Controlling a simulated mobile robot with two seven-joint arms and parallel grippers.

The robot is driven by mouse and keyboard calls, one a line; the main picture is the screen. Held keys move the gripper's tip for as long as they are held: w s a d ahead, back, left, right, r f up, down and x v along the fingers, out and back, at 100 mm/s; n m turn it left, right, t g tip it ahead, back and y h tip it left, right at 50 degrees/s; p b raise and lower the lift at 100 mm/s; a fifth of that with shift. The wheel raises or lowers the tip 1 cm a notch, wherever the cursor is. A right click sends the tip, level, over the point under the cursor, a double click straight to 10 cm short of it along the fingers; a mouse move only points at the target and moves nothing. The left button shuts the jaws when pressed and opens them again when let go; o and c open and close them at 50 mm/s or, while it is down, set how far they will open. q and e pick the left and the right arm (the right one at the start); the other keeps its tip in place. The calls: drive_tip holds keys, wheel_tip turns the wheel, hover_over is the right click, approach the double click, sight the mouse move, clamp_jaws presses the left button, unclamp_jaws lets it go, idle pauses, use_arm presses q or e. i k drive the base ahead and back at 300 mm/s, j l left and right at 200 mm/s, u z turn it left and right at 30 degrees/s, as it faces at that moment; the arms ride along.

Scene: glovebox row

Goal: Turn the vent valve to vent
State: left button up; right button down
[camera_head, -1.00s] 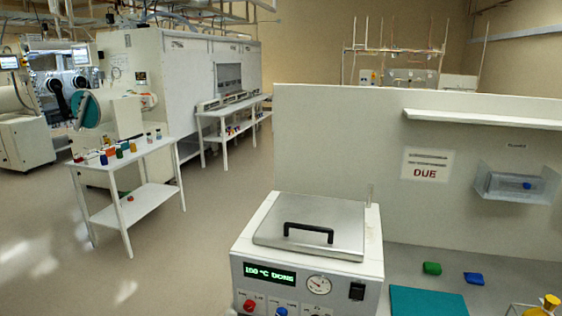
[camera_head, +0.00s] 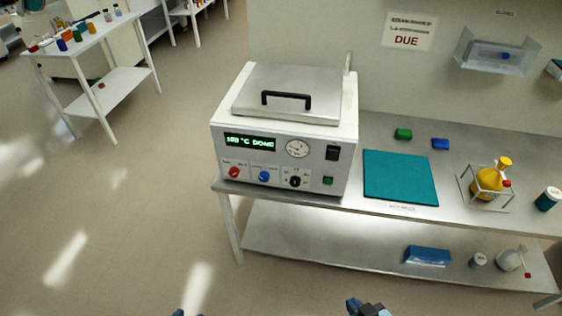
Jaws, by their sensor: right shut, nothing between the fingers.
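A white vacuum-oven-like box (camera_head: 222,152) stands at the left end of the metal bench, its grey lid (camera_head: 288,93) shut. Its front has a green display (camera_head: 250,142) that seems to end in "DONE" and a round gauge (camera_head: 297,148). Below sit a red knob (camera_head: 234,172), a blue knob (camera_head: 264,176) and a black knob (camera_head: 295,182); their labels are too small to read, so I cannot tell which is the vent valve. My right gripper (camera_head: 367,307) is shut and empty at the bottom edge, well below the box. Only a dark tip of my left gripper (camera_head: 178,313) shows.
A teal mat (camera_head: 400,177), green block (camera_head: 403,134), blue block (camera_head: 440,144) and yellow flask (camera_head: 489,181) in a wire stand are on the bench (camera_head: 365,206). The lower shelf (camera_head: 330,250) holds a blue box (camera_head: 427,256).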

sight(263, 177)
drive_tip(key=i+j+z, duration=0.1)
drive_tip(key=j, duration=0.4)
drive_tip(key=i+j+z, duration=0.15)
drive_tip(key=j, duration=0.3)
drive_tip(key=i+j+z, duration=0.1)
drive_tip(key=j, duration=0.45)
drive_tip(key=i+j+z, duration=0.1)
drive_tip(key=i+j, duration=0.15)
drive_tip(key=j, duration=0.25)
drive_tip(key=j+z, duration=0.1)
drive_tip(key=j, duration=0.4)
drive_tip(key=i+j+z, duration=0.15)
drive_tip(key=j, duration=0.4)
